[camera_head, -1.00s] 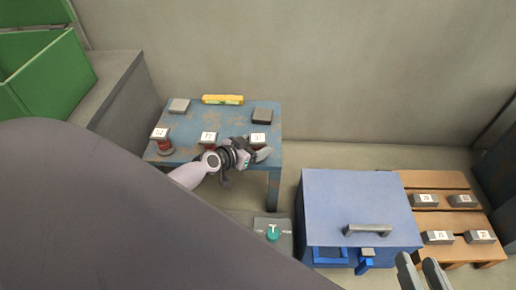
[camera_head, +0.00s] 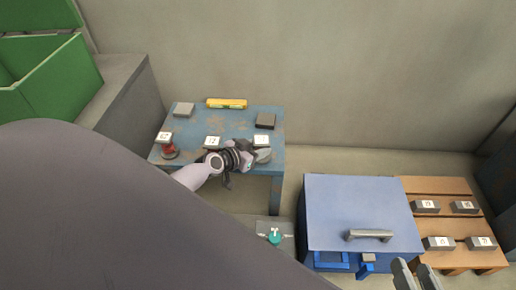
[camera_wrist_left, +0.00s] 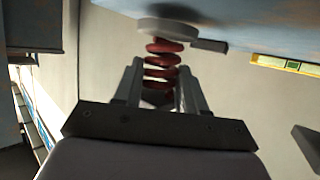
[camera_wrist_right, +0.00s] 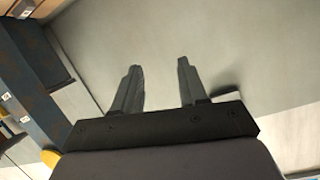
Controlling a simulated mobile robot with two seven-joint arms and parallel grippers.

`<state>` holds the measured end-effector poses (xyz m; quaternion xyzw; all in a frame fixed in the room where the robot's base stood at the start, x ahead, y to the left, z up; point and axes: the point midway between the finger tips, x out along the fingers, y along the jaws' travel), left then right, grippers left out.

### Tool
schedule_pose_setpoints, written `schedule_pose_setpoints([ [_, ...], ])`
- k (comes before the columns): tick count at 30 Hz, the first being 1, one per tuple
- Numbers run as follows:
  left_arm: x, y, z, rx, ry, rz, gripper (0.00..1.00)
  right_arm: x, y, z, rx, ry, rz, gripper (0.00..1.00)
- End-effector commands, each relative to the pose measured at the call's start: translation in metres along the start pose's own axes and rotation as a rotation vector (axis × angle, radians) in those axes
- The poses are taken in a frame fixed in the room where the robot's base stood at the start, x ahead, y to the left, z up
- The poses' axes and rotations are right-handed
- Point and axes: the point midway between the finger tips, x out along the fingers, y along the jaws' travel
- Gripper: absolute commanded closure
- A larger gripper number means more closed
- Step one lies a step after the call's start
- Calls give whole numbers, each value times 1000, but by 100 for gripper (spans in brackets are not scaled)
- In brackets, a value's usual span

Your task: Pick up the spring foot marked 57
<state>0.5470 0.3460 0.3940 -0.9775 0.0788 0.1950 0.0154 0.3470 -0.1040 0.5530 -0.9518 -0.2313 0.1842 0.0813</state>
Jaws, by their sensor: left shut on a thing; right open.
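The blue table (camera_head: 195,125) carries spring feet with white number cards. The left spring foot (camera_head: 168,150) stands upright with a red spring, and the middle one's card (camera_head: 212,141) shows beside my left arm. The right one's card (camera_head: 261,141) is at my left gripper (camera_head: 248,157). The numbers are too small to read surely, so I cannot tell which is 57. In the left wrist view, my left gripper is shut on a spring foot with a red coil (camera_wrist_left: 162,62) and grey round base (camera_wrist_left: 160,25). My right gripper (camera_head: 415,272) is open and empty, also in its wrist view (camera_wrist_right: 157,75).
A yellow level (camera_head: 227,103) and two grey blocks lie at the table's back. A blue cabinet (camera_head: 355,205) with a handle stands right of it, beside a wooden pallet (camera_head: 412,188) with several numbered blocks. Green bins (camera_head: 60,75) stand at upper left.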

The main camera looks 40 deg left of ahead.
Motion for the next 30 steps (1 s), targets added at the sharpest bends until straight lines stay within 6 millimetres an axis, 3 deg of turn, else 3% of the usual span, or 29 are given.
schedule_pose_setpoints([
  [4,-9,-1,-23,2,4,-1,100,7,-10,-10,75,-30,-31,57],
  [10,-20,-1,-51,1,5,-2,100,-2,-4,-14,44,-70,15,57],
  [21,-45,0,-111,1,6,-1,100,-34,21,-20,-130,-144,166,57],
  [30,-63,0,-154,0,6,-2,100,-48,37,-12,-131,-200,220,57],
])
